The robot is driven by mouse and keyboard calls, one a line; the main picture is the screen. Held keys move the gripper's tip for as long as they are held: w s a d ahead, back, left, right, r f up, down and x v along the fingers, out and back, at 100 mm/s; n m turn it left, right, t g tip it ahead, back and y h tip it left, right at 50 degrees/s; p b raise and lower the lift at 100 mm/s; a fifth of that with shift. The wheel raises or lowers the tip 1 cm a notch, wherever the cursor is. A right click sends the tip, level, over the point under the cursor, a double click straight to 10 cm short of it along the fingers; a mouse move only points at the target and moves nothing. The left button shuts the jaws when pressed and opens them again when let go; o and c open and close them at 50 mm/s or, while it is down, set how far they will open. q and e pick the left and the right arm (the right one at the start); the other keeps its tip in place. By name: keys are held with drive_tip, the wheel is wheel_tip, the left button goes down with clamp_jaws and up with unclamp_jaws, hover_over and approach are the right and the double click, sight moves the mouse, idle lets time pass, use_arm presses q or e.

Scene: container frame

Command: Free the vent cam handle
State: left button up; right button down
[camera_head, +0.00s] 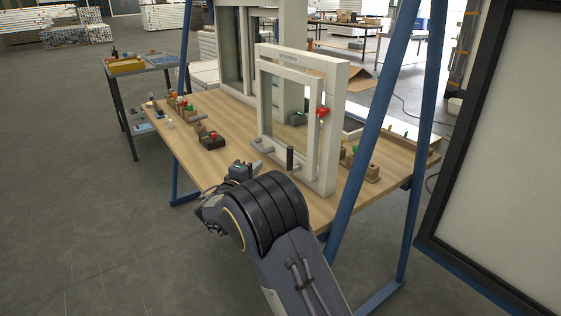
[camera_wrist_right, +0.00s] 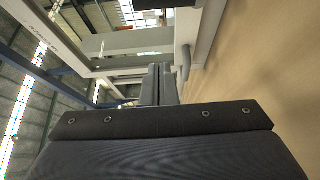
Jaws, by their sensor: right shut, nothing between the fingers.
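A white window frame (camera_head: 336,130) stands upright on the wooden bench, with a smaller inner vent frame (camera_head: 265,100) in it. A grey lever (camera_head: 262,146) sits at the bottom left of the inner frame, and a dark upright grip (camera_head: 290,157) is at its lower edge. I cannot tell for sure which is the cam handle. My right gripper (camera_head: 252,169) is in front of the frame's lower left, just short of the lever and apart from the dark grip. Its fingers (camera_wrist_right: 157,84) are together and empty in the wrist view. My left gripper is out of view.
Blue posts (camera_head: 376,110) rise at the bench's right. A dark-framed panel (camera_head: 500,150) stands far right.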

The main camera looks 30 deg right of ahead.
drive_tip(key=w+d+p, duration=0.1)
drive_tip(key=d, duration=0.8)
drive_tip(key=shift+w+d+p, duration=0.15)
drive_tip(key=shift+w+p, duration=0.2)
drive_tip(key=shift+w, duration=0.05)
drive_tip(key=shift+f, duration=0.1)
